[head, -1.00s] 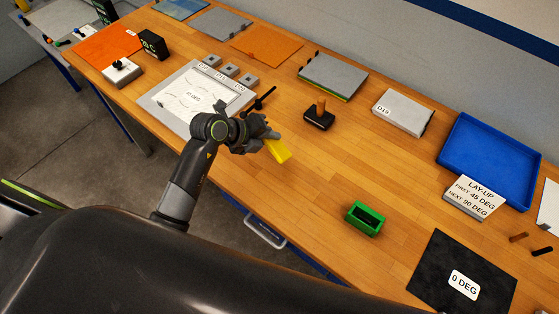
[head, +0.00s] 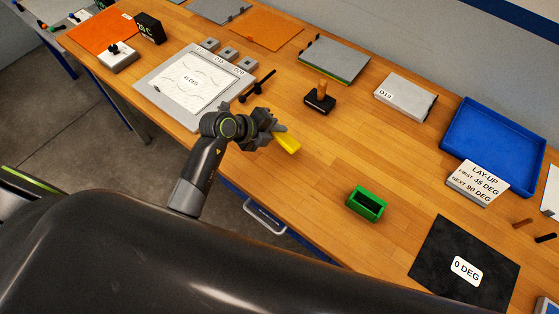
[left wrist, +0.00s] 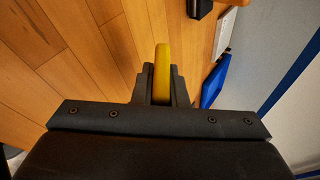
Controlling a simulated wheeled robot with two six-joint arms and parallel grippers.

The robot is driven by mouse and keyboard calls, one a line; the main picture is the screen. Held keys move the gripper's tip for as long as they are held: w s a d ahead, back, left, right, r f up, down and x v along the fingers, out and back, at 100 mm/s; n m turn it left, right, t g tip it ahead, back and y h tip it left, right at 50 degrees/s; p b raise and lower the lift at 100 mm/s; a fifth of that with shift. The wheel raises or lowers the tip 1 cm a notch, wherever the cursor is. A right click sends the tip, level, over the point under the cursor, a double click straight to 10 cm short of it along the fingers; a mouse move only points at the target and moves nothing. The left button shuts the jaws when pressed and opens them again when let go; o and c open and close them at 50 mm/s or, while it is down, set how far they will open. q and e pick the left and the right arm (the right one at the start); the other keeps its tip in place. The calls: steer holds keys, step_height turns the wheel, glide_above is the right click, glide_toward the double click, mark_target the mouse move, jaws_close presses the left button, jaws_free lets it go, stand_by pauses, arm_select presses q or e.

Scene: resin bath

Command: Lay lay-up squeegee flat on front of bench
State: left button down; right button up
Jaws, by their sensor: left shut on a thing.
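The lay-up squeegee (head: 287,144) is yellow and is held in my left gripper (head: 272,131). In the head view it sticks out to the right of the fingers, over the wooden bench (head: 310,190). In the left wrist view the squeegee (left wrist: 162,72) stands edge-on between the two fingers (left wrist: 162,92), with wood behind it. Whether it touches the bench top cannot be told. The fingers hide its held end. My right gripper is not in view.
A green open box (head: 367,203) stands to the right near the front edge, with a black 0 DEG sheet (head: 440,262) beyond it. A wooden-handled black tool (head: 320,98) stands behind the gripper. A white-framed plate (head: 150,90) lies left. Bare wood lies between squeegee and green box.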

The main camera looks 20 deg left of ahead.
arm_select(q)
step_height(320, 180, down, 4)
steer(key=b, duration=0.3)
steer(key=shift+f, duration=0.1)
steer(key=shift+f+b, duration=0.45)
steer(key=shift+f, duration=0.25)
steer(key=c, duration=1.6)
jaws_free()
